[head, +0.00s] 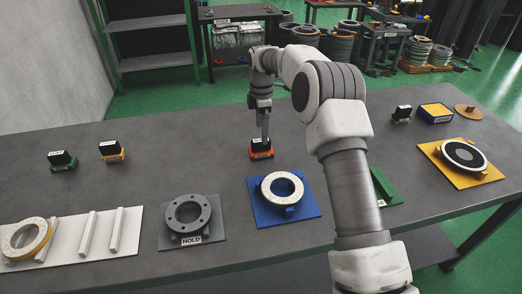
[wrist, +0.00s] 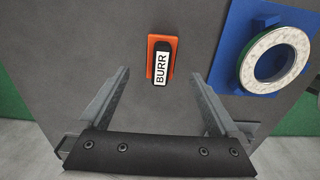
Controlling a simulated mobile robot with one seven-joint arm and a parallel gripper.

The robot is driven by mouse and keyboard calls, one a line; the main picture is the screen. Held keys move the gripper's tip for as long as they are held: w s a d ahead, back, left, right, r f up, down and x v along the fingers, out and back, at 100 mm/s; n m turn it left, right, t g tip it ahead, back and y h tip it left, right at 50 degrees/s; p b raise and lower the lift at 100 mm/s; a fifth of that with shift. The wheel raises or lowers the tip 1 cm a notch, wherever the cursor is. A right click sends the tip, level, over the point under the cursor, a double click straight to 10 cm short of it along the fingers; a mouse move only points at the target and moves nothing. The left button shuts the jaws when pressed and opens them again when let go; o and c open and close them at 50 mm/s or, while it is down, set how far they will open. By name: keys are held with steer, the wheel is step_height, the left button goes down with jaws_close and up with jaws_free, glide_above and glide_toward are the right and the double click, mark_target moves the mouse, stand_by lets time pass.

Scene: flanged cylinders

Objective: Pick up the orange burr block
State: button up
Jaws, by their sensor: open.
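The orange burr block (head: 261,153) stands on the grey table, with an orange base and a black top. In the wrist view the burr block (wrist: 161,60) shows its white BURR label, and it lies ahead of and between the lines of the two fingers. My gripper (head: 265,138) is above the block in the head view, where its fingers partly cover it. In the wrist view my gripper (wrist: 163,80) is open, with nothing between its fingers. I cannot tell how large the height gap is.
A blue fixture with a pale ring (head: 265,205) is close by at front right. A grey HOLD fixture (head: 190,236) stands at front left. The table around the orange block is clear.

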mark_target(261, 145)
step_height(261, 145, down, 7)
steer(key=shift+s+a+f, duration=0.1)
steer(key=shift+s+f, duration=0.05)
steer(key=shift+f, duration=0.05)
stand_by(0.3)
jaws_close()
stand_by(0.4)
steer(key=shift+r, duration=0.15)
steer(key=shift+r, duration=0.6)
step_height(261, 145, up, 3)
steer(key=shift+f, duration=0.1)
steer(key=s+d+r, duration=0.6)
steer(key=d, duration=0.3)
steer(key=shift+s+d+r, duration=0.3)
steer(key=shift+d+r, duration=0.05)
